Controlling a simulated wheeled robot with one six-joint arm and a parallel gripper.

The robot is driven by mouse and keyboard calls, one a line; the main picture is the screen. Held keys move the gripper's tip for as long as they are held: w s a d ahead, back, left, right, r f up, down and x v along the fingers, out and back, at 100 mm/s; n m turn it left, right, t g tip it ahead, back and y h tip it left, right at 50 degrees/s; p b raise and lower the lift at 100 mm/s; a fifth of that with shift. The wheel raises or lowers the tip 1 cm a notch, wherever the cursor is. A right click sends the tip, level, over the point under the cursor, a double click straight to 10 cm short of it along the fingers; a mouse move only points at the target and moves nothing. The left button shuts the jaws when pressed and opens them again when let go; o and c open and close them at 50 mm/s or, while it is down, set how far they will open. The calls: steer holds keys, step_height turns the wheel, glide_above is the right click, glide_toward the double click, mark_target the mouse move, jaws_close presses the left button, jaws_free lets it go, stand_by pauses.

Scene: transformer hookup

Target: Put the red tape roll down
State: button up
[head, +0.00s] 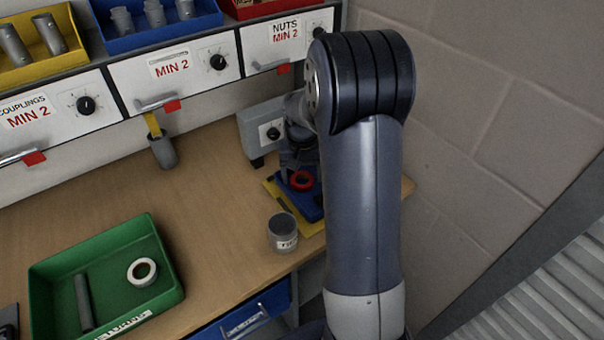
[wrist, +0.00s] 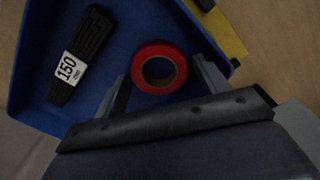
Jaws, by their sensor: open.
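The red tape roll (head: 301,180) lies in the blue tray (head: 312,207) at the back right of the bench. In the wrist view the red tape roll (wrist: 159,68) lies flat on the tray floor, its hole facing up. My gripper (wrist: 158,80) is open, with one finger on each side of the roll and a visible gap at each finger. In the head view my gripper (head: 298,170) is just over the tray, partly hidden by my arm.
A black object labelled 150 (wrist: 82,55) lies in the same tray. A grey cup (head: 283,233) stands close in front. A green tray (head: 165,245) holds a white tape roll (head: 142,271) and a grey tube (head: 84,302). A grey box (head: 262,130) stands behind. The middle of the bench is clear.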

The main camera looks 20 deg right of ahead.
step_height(320, 180, up, 12)
steer(key=shift+r, duration=0.2)
